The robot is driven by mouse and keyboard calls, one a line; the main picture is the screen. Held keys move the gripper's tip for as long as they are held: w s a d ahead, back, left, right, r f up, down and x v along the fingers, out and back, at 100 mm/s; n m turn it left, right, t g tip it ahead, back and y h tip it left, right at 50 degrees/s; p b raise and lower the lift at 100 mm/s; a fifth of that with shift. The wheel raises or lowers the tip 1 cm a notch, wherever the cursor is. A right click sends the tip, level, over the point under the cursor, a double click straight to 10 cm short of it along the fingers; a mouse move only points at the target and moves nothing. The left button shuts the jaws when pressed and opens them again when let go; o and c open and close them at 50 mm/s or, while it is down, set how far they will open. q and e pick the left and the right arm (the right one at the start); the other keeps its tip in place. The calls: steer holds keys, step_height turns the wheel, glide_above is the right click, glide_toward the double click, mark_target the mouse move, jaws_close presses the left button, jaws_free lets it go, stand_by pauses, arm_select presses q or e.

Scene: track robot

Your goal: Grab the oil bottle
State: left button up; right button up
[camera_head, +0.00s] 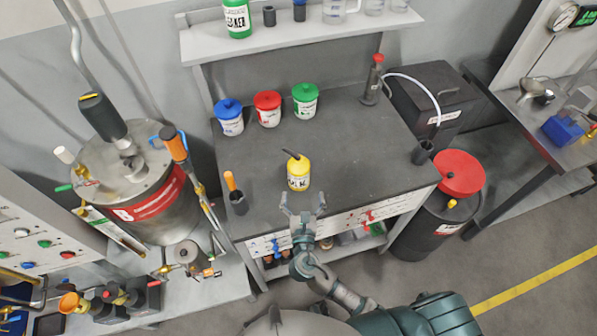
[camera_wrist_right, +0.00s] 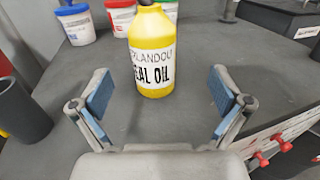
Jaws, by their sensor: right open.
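The yellow oil bottle (camera_head: 298,174) stands upright on the dark workbench (camera_head: 345,150), with a dark spout on top. In the right wrist view the bottle (camera_wrist_right: 152,55) shows a white label reading "SEAL OIL" in part, and its top is cut off by the frame. My right gripper (camera_head: 303,198) is at the bench's front edge, just in front of the bottle. In the wrist view its two blue-padded fingers (camera_wrist_right: 160,95) are wide apart with nothing between them. The bottle is beyond the fingertips, roughly centred. My left gripper is not in view.
A dark cup (camera_head: 239,203) with an orange-handled tool stands left of the bottle. Blue (camera_head: 229,118), red (camera_head: 268,109) and green (camera_head: 305,101) lidded tubs stand behind it. A grey cylinder with a red top (camera_head: 373,80) is at the back right. The bench right of the bottle is clear.

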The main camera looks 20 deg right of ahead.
mark_target(299, 176)
steer(key=x, duration=0.5)
steer(key=shift+w+a, duration=0.1)
steer(key=shift+a, duration=0.25)
steer(key=shift+w+a, duration=0.15)
steer(key=shift+w, duration=0.35)
steer(key=x, duration=0.4)
steer(key=shift+w, duration=0.35)
steer(key=shift+w+d+f, duration=0.1)
steer(key=shift+w+d, duration=0.05)
steer(key=shift+d, duration=0.25)
steer(key=shift+a, duration=0.4)
steer(key=c, duration=1.5)
steer(key=shift+c, duration=0.8)
steer(key=shift+d, duration=0.1)
steer(key=shift+r, duration=0.2)
